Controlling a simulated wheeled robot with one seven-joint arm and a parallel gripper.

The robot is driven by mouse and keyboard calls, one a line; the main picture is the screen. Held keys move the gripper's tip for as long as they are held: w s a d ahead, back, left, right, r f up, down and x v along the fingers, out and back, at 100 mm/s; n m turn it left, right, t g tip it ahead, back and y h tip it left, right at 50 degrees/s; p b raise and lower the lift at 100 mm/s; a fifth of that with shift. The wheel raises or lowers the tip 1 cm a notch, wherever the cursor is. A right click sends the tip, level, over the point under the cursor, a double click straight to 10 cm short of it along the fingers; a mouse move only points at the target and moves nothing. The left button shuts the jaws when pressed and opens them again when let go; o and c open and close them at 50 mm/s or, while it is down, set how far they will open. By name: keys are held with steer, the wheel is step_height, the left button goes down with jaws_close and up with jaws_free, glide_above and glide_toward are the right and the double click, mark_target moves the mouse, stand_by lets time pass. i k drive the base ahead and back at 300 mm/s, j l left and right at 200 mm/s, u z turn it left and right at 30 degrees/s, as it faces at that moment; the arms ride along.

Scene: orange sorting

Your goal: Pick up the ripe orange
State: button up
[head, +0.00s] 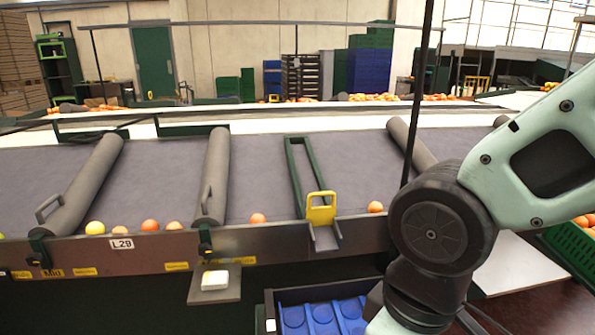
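Several round fruits lie along the near edge of the grey conveyor belt (262,180). At the left are a yellowish one (95,228), an orange one (150,225), a partly hidden one (120,230) and another orange one (174,226). A lone orange (258,218) sits left of the yellow-handled gate, and another orange (375,207) sits right of it, close to my arm. Several look orange in colour, so I cannot tell which one is meant. My arm fills the right side; my gripper is out of view.
A metal rail (290,242) runs along the belt's front, with a yellow-handled gate (321,208). Grey rollers (213,175) cross the belt. Below stands a crate with a blue cupped tray (322,316). A green crate of oranges (565,250) is at right. A dark vertical pole (417,95) stands near my arm.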

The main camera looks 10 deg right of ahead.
mark_target(374, 207)
steer(key=z, duration=0.4)
steer(key=i+l+u, duration=0.1)
steer(key=u, duration=0.35)
steer(key=l+u, duration=0.15)
steer(key=u, duration=0.3)
steer(key=i+l+u, duration=0.25)
steer(key=l, duration=0.65)
steer(key=l+u, duration=0.25)
steer(key=l, duration=0.6)
steer(key=i+l+z, duration=0.1)
steer(key=l, duration=0.65)
steer(key=i+u, duration=0.25)
steer(key=k+l, duration=0.05)
steer(key=k, duration=0.05)
